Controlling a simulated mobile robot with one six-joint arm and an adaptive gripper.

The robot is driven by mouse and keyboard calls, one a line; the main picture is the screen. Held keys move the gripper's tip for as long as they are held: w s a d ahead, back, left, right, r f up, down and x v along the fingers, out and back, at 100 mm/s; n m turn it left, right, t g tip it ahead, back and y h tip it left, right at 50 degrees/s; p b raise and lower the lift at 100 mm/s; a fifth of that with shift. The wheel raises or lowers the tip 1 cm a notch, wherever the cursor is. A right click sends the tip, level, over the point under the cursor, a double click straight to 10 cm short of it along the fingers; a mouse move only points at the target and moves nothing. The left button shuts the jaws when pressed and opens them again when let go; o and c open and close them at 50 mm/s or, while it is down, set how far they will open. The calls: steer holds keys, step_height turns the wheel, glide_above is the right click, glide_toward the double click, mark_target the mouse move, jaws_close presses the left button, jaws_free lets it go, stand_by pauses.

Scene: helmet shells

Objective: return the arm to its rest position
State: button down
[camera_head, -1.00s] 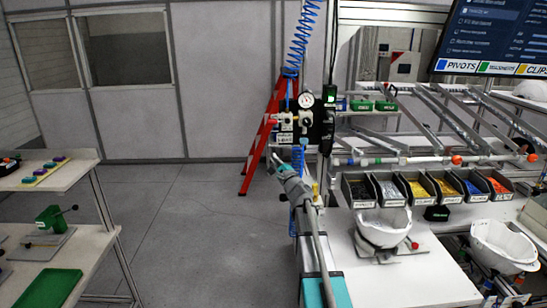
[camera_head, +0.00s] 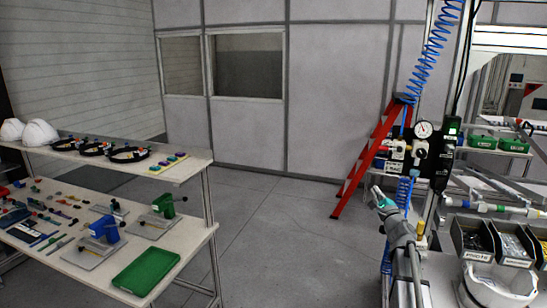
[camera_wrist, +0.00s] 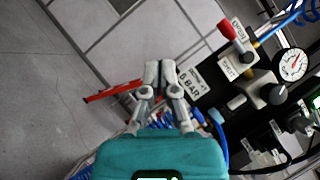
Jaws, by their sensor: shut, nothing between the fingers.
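My gripper shows in the wrist view (camera_wrist: 158,80), its two grey fingers brought together with nothing between them. In the head view my gripper (camera_head: 378,196) is at the right, at the end of my raised arm, just left of the air-pressure panel (camera_head: 408,150). In the wrist view the panel's gauge (camera_wrist: 291,65) and red-handled valve (camera_wrist: 232,32) are close by on the right. I cannot tell the exact gap between fingers and panel.
A red ladder (camera_head: 372,155) leans behind the panel. A blue coiled hose (camera_head: 435,45) hangs above it. A two-level bench (camera_head: 185,170) with headbands, blue and green presses and a green tray (camera_head: 146,270) stands left. Part bins (camera_head: 472,240) and a white helmet shell (camera_head: 485,285) are at lower right. The floor between is clear.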

steer(key=s+a+f+n+g+y, duration=0.2)
steer(key=s+a+f+n+g, duration=0.25)
steer(key=a, duration=0.35)
steer(key=s+a+f+n+g+y+b, duration=0.1)
steer(key=s+a+f+n+g+y, duration=0.25)
steer(key=a+n, duration=0.35)
steer(key=s+a+f+n+g+y, duration=0.25)
steer(key=a+f+n+g, duration=0.2)
steer(key=a, duration=0.45)
steer(key=s+a+f+n+g+h, duration=0.4)
steer(key=s+f+g, duration=0.1)
steer(key=s+f, duration=0.45)
steer(key=s+d+f+n+g+h, duration=0.1)
steer(key=s+d+f+g+h, duration=0.1)
steer(key=s, duration=0.4)
steer(key=s+d+f+n+g+h+b, duration=0.1)
steer(key=s+f+g+h, duration=0.1)
steer(key=s+h, duration=0.3)
steer(key=shift+s+d+f+n, duration=0.3)
steer(key=shift+s+d+f, duration=0.1)
steer(key=shift+s+f, duration=0.15)
steer(key=shift+s, duration=0.15)
